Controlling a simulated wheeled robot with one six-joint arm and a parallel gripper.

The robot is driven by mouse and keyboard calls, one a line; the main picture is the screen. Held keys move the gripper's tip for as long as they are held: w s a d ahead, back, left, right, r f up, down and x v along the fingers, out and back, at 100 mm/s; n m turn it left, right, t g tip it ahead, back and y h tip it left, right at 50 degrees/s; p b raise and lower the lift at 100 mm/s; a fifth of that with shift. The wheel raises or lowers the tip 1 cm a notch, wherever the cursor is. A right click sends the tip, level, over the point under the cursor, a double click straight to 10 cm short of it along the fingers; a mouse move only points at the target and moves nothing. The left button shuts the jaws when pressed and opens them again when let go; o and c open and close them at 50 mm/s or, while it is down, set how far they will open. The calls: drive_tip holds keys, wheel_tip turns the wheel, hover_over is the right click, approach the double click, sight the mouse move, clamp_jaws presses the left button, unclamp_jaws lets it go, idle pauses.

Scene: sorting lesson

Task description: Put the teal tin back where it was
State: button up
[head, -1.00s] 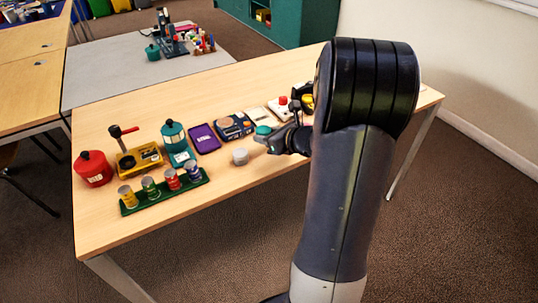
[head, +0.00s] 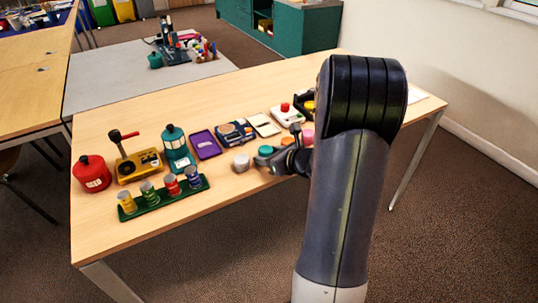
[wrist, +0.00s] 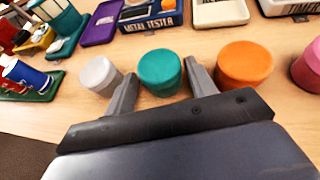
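The teal tin (wrist: 160,70) is upright between the fingers of my gripper (wrist: 160,80) in the wrist view. Both fingertips lie against its sides, so my gripper looks shut on it. The tin also shows in the head view (head: 265,150), in front of my gripper (head: 270,160). It is at or very near the table top; whether its base touches is hard to tell. A grey-white tin (wrist: 101,75) stands just left of the left finger. An orange tin (wrist: 243,65) stands just right of the right finger.
A pink tin (wrist: 308,68) stands further right. Behind the row are the metal tester box (wrist: 150,14), a purple tray (wrist: 101,22) and a cream tray (wrist: 220,12). A green rack (head: 165,198) of small cans is at the left. The table front is clear.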

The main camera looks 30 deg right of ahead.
drive_tip(key=shift+o, duration=0.9)
drive_tip(key=shift+s+d+r, duration=0.1)
drive_tip(key=shift+s+r, duration=0.15)
drive_tip(key=shift+r, duration=0.15)
drive_tip(key=p+v, duration=0.2)
drive_tip(key=v, duration=0.9)
drive_tip(key=shift+s, duration=0.2)
